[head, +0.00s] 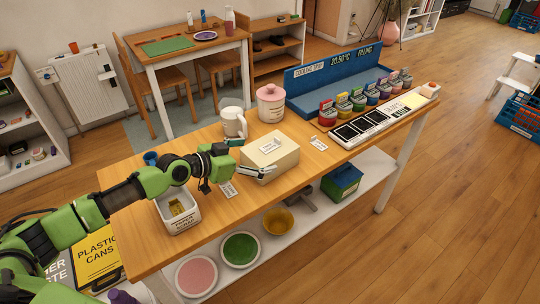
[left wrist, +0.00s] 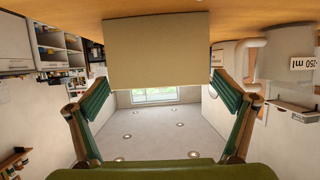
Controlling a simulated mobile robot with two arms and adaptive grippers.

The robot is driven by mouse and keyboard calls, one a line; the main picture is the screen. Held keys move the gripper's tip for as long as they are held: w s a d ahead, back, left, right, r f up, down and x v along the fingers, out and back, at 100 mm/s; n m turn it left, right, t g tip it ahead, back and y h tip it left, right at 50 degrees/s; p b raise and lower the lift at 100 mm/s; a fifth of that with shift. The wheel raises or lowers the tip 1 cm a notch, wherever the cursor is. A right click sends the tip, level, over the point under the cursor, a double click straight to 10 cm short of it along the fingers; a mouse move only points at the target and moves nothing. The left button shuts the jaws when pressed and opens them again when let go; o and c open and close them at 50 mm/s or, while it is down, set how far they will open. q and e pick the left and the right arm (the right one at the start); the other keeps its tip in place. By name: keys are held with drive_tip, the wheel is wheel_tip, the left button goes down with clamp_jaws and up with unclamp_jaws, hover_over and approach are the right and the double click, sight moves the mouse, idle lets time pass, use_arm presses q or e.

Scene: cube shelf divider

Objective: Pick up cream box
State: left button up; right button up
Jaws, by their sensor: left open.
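The cream box (head: 282,160) sits on the wooden table with a small white label card (head: 270,145) on top. My left gripper (head: 253,157) is at its left end, with one finger along the near side and the other partly hidden near the far side. In the left wrist view the box (left wrist: 156,52) fills the upper middle, between the two spread fingers (left wrist: 162,92). The gripper is open; I cannot tell whether a finger touches the box. My right gripper is not in view.
A white mug (head: 234,123) and a pink-lidded canister (head: 270,104) stand behind the box. A white bin (head: 180,220) is below my left arm. Table surface (head: 318,160) right of the box is mostly clear.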

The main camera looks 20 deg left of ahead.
sight(268, 153)
use_arm(q)
drive_tip(key=x, duration=0.5)
drive_tip(key=shift+w, duration=0.1)
drive_tip(key=c, duration=1.1)
